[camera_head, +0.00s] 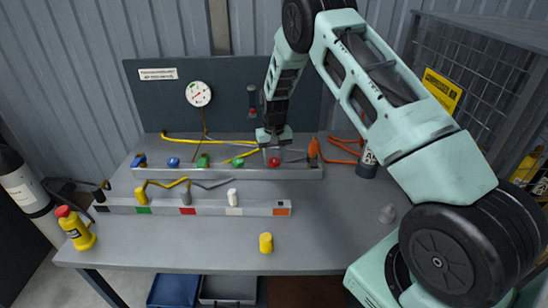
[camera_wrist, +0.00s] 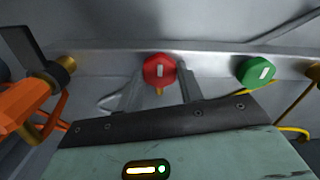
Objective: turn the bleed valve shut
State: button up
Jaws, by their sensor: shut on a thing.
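A red knob (camera_head: 274,162) sits near the right end of the rear grey rail, and my gripper (camera_head: 273,148) reaches down to it from above. In the wrist view the red knob (camera_wrist: 159,68) lies between my two fingertips, a finger on each side, with my gripper (camera_wrist: 161,88) shut on it. The knob carries a short white mark, roughly upright in that view. No readable label shows which fitting is the bleed valve. A green knob (camera_wrist: 255,72) with a white mark is beside it, apart from my fingers.
An orange lever (camera_wrist: 22,106) stands close by; in the head view the orange lever (camera_head: 313,149) is right of the red knob. A blue knob (camera_head: 173,162) is farther left. A round gauge (camera_head: 198,94) is on the back panel. A yellow cylinder (camera_head: 265,243) stands on the open front bench.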

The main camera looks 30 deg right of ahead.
aim_at(274, 160)
jog(key=shift+r, duration=0.1)
jog(key=o, duration=1)
notch_tip(274, 160, up, 17)
jog(key=b, duration=0.3)
jog(key=shift+r, duration=0.15)
